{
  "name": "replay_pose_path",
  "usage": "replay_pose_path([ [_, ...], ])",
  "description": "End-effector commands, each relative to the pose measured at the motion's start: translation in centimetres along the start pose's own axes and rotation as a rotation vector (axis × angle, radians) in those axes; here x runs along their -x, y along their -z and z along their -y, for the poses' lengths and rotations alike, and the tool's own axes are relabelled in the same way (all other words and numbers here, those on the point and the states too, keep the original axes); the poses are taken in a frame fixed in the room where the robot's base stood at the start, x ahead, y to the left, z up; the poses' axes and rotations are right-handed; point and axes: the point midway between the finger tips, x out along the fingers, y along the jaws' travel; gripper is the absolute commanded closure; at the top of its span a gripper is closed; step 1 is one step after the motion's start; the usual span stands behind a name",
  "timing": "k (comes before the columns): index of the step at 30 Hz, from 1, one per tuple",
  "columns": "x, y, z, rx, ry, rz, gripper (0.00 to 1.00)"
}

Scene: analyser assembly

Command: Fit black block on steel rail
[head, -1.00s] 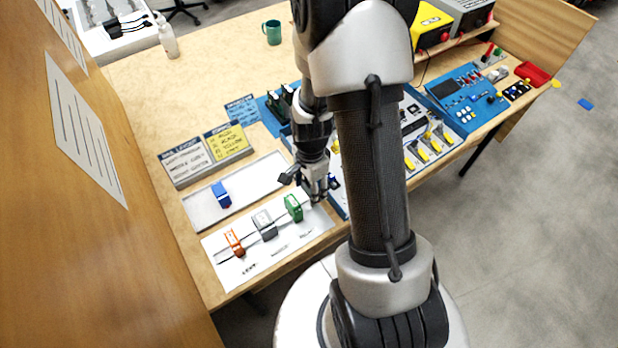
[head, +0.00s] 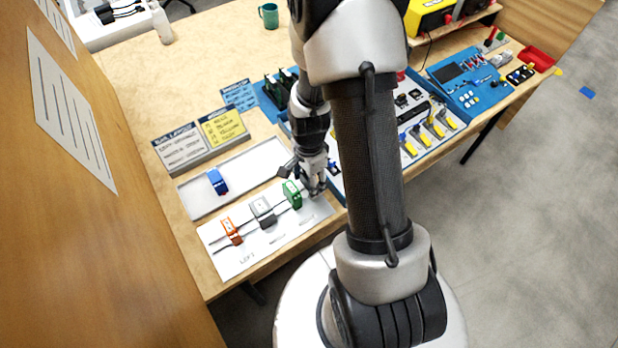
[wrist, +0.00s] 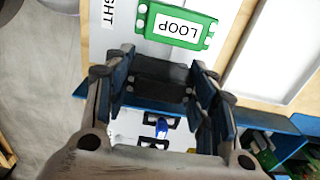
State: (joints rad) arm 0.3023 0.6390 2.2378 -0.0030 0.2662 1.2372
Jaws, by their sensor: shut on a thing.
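My gripper (head: 315,186) is at the right end of the white board (head: 268,243), right beside the green block (head: 292,194). In the wrist view my gripper (wrist: 164,68) is shut on a dark black block (wrist: 158,84), held between both fingers. In the head view the block is too small to make out. The steel rail (head: 247,221) runs along the board and carries an orange block (head: 231,231), a grey block (head: 263,211) and the green block. The green block, labelled LOOP, shows ahead of my fingers in the wrist view (wrist: 178,26). I cannot tell whether the black block touches the rail.
A grey tray (head: 195,206) with a blue block (head: 217,181) lies behind the board. Label cards (head: 181,148) stand behind it. A blue holder with dark green parts (head: 268,104) and blue panels (head: 470,85) are further back and right. A wooden wall (head: 70,230) rises at left.

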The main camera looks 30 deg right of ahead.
Motion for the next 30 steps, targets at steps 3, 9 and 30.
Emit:
replay_pose_path([
  [3, 0.0, 0.0, 0.0, 0.0, 0.0, 0.0, 0.74],
  [9, -0.3, 0.0, 0.0, 0.0, 0.0, 0.0, 0.74],
  [30, -1.5, 0.0, 0.0, 0.0, 0.0, 0.0, 0.74],
])
